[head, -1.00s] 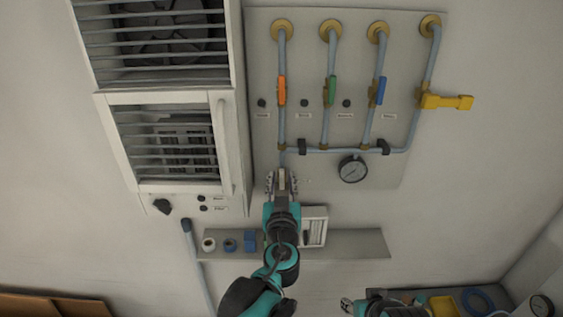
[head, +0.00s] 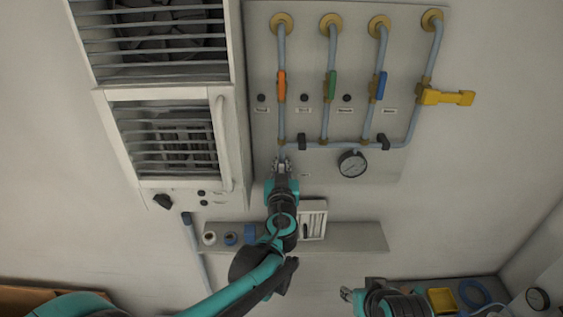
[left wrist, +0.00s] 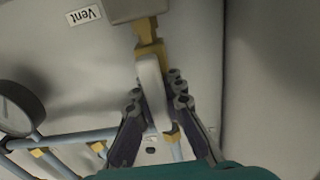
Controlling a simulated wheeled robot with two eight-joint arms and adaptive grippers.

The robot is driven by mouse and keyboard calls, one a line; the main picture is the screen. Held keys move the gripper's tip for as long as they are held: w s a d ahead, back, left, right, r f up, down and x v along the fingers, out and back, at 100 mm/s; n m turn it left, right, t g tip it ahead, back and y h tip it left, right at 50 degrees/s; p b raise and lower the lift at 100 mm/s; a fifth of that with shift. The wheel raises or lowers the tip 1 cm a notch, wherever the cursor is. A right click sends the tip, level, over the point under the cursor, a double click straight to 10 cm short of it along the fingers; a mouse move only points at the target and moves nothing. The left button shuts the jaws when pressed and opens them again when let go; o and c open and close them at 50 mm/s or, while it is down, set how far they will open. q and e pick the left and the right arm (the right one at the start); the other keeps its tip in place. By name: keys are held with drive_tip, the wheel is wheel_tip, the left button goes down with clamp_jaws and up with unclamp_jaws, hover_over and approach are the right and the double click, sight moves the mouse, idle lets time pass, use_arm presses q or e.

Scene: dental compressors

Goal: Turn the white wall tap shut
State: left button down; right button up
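The white tap handle (left wrist: 153,92) shows in the left wrist view. It lies in line with its brass fitting (left wrist: 149,53), below the "Vent" label. In the head view my left gripper (head: 282,163) covers the tap under the orange-handled pipe. In the left wrist view the fingers of my left gripper (left wrist: 156,95) stand on both sides of the white handle, close against it, and appear shut on it. My right gripper (head: 347,295) is low in the head view, away from the panel; its finger opening is too small to judge.
Orange (head: 282,86), green (head: 332,86), blue (head: 381,86) and yellow (head: 446,97) taps sit on the panel above. A pressure gauge (head: 352,163) is to the right. A louvred cabinet (head: 170,140) stands left. A shelf (head: 355,236) with small items is below.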

use_arm(q)
drive_tip(key=shift+d+m, duration=0.1)
drive_tip(key=shift+m, duration=0.2)
drive_tip(key=m+b, duration=0.1)
drive_tip(key=d+m+b, duration=0.1)
drive_tip(key=m+b, duration=0.1)
drive_tip(key=shift+f+m, duration=0.2)
drive_tip(key=shift+m, duration=0.1)
drive_tip(key=m, duration=0.1)
drive_tip(key=m+b, duration=0.1)
drive_tip(key=m, duration=0.1)
drive_tip(key=d+m+b, duration=0.1)
drive_tip(key=shift+f+m, duration=0.3)
drive_tip(key=shift+f, duration=0.05)
drive_tip(key=m+b, duration=0.2)
drive_tip(key=m, duration=0.1)
drive_tip(key=d+f+m+b, duration=0.1)
drive_tip(key=m+b, duration=0.1)
drive_tip(key=m, duration=0.1)
drive_tip(key=f+m+b, duration=0.1)
drive_tip(key=m, duration=0.2)
drive_tip(key=shift+f, duration=0.1)
drive_tip(key=c, duration=1.6)
unclamp_jaws()
drive_tip(key=shift+d, duration=0.1)
drive_tip(key=shift+o, duration=0.2)
drive_tip(key=shift+s, duration=0.1)
